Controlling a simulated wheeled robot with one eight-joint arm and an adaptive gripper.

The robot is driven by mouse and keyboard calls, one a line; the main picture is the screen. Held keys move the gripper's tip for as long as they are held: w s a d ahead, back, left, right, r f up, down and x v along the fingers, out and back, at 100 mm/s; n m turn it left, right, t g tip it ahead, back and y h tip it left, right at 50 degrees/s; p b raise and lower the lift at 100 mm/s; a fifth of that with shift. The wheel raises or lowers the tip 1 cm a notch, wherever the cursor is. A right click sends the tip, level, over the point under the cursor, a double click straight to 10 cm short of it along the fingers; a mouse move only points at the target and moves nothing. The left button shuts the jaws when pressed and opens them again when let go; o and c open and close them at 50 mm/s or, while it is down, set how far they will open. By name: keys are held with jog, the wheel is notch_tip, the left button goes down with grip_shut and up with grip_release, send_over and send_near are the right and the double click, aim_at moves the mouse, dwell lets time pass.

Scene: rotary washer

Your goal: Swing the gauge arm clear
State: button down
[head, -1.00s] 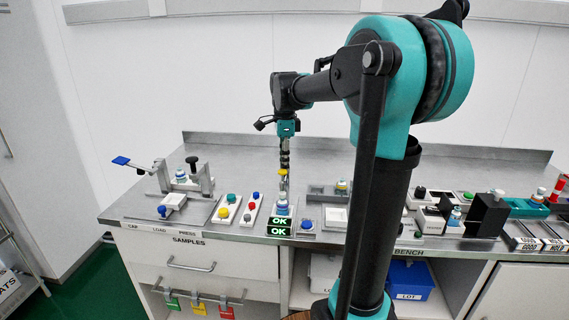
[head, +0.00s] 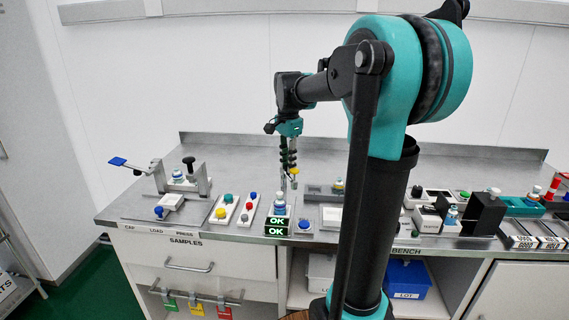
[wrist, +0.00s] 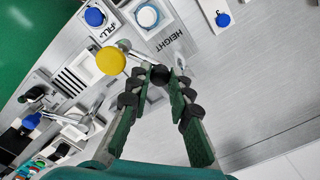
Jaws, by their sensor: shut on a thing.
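My gripper (head: 292,181) points down over the middle of the bench. In the wrist view its ribbed fingers (wrist: 163,80) are shut on a black ball knob (wrist: 159,75). The gauge arm (wrist: 138,57) looks like a thin silver bar running from this knob towards a large yellow cap (wrist: 109,61). The yellow cap also shows in the head view (head: 294,171) beside the fingers. A vial with a blue and white top (head: 280,204) stands left of the gripper, behind two green OK displays (head: 277,225). The gauge arm's pivot is not clear to me.
A press with a blue-ended lever (head: 118,161) stands at the left. Panels of coloured buttons (head: 225,210) lie near the front edge. A blue button (head: 304,225) sits right of the displays. A black stand (head: 483,214) is at the right. The bench behind is clear.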

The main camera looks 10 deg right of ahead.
jog(key=shift+w+d+n, duration=0.2)
jog(key=shift+d+n, duration=0.25)
jog(key=shift+n, duration=0.85)
jog(key=shift+w+d+n, duration=0.25)
jog(key=shift+d+n, duration=0.2)
jog(key=shift+n, duration=0.85)
jog(key=shift+w+d+n, duration=0.2)
jog(key=shift+d+n, duration=0.25)
jog(key=shift+n, duration=0.85)
jog(key=c, duration=1.6)
grip_release()
jog(key=shift+c, duration=0.2)
jog(key=shift+r, duration=0.1)
notch_tip(320, 180, up, 12)
